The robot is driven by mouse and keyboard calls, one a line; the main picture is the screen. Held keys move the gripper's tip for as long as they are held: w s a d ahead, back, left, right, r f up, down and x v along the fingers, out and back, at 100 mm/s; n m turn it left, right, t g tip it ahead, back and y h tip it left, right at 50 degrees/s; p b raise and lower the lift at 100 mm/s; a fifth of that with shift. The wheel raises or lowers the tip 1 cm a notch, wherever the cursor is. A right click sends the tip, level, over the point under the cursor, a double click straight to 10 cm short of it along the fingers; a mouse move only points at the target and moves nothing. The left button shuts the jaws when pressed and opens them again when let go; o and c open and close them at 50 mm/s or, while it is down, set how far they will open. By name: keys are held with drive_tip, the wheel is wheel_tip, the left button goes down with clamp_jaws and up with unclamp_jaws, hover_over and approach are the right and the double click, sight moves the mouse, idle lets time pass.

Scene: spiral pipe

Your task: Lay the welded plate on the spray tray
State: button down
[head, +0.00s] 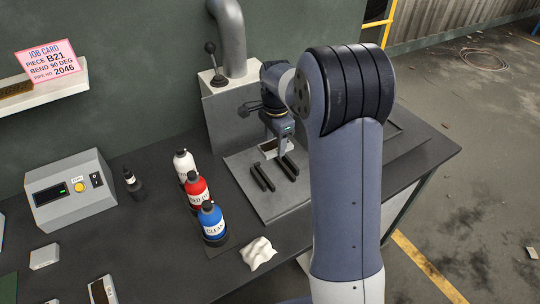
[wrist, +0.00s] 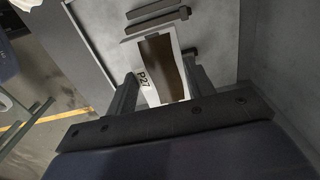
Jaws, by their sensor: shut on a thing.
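The welded plate (wrist: 151,88) is pale, with a brown band along its middle and the mark P27. In the wrist view it lies between the two fingers of my gripper (wrist: 161,72), which is shut on it. The head view shows my gripper (head: 277,137) over the back part of the grey spray tray (head: 248,181), with a small part of the plate (head: 267,146) visible. Two dark bars (head: 262,175) lie on the tray just in front of the plate. I cannot tell whether the plate touches the tray.
A grey housing (head: 226,119) with a lever and duct stands behind the tray. White (head: 184,166), red (head: 197,191) and blue (head: 212,223) bottles stand to its left. A crumpled cloth (head: 258,253) lies in front. A control box (head: 72,192) stands farther left.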

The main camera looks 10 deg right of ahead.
drive_tip(key=shift+w, duration=0.35)
wheel_tip(320, 180, down, 10)
drive_tip(key=shift+r+p, duration=0.1)
drive_tip(key=shift+p, duration=0.7)
drive_tip(key=shift+f, duration=0.2)
drive_tip(key=c, duration=0.6)
unclamp_jaws()
wheel_tip(320, 180, up, 12)
drive_tip(key=shift+r+b, duration=0.2)
drive_tip(key=shift+b, duration=0.5)
